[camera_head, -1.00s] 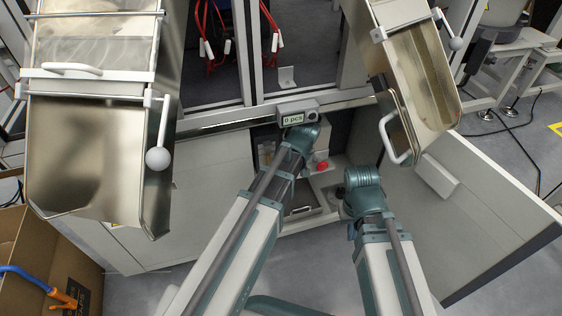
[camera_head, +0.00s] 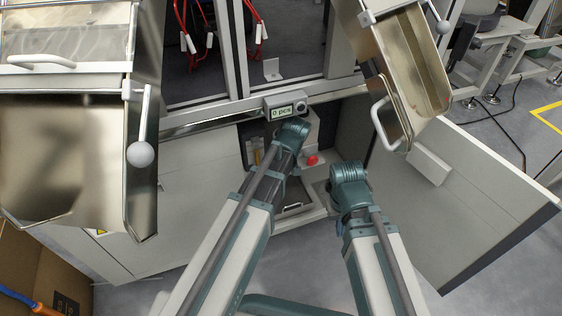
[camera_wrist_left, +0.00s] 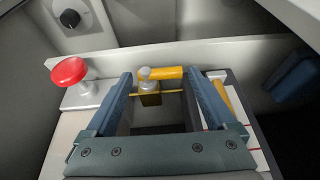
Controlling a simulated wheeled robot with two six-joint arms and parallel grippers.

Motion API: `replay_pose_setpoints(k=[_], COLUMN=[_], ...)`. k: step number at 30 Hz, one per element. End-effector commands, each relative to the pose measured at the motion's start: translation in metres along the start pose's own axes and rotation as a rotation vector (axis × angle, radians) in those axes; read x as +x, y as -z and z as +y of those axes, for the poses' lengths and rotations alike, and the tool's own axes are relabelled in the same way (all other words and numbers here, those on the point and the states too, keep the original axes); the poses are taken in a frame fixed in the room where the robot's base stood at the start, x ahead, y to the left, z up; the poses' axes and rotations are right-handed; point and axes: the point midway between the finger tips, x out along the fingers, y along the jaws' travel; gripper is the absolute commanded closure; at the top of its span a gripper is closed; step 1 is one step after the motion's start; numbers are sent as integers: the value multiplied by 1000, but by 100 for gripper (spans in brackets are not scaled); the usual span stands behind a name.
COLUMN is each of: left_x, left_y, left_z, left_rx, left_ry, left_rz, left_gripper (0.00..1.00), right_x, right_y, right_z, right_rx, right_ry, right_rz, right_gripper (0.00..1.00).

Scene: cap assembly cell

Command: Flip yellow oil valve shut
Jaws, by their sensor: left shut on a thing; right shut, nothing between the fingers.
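The yellow oil valve handle (camera_wrist_left: 168,73) shows in the left wrist view as a short yellow bar lying crosswise, beside a pale round knob on a brass body (camera_wrist_left: 150,88). My left gripper (camera_wrist_left: 158,78) has one finger at each side of the bar and is shut on it. In the head view my left forearm reaches into the open cabinet, and its gripper is hidden there. My right gripper (camera_head: 338,203) is shut and empty at the cabinet opening, mostly hidden by its own wrist.
A red mushroom button (camera_wrist_left: 69,72) stands left of the valve; it also shows in the head view (camera_head: 311,160). A black knob (camera_wrist_left: 70,18) is behind it. The open cabinet door (camera_head: 480,205) bounds the right side. Metal chutes (camera_head: 70,150) hang above both sides.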

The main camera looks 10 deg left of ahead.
Motion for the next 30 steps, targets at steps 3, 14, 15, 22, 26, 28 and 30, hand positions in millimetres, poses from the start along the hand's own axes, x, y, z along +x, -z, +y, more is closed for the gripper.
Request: replay_pose_setpoints(k=[3,14,15,22,26,28,30], left_x=[0,-3,-3,-5,-5,-5,-5], left_y=[3,2,2,2,2,2,2], left_z=[10,15,15,14,14,14,14], left_rx=[53,176,179,180,180,180,180], left_ry=[111,420,429,436,435,435,435], left_rz=[0,0,0,0,0,0,0], left_gripper=[66,66,66,66,2,0,0], right_x=[1,20,20,19,19,19,19], right_y=[0,1,1,1,1,1,1], right_z=[0,-2,-2,-2,-2,-2,-2], right_rx=[0,5,5,5,5,5,5], right_ry=[0,0,0,0,0,0,0], right_rz=[0,0,0,0,0,0,0], right_gripper=[100,100,100,100,100,100,100])
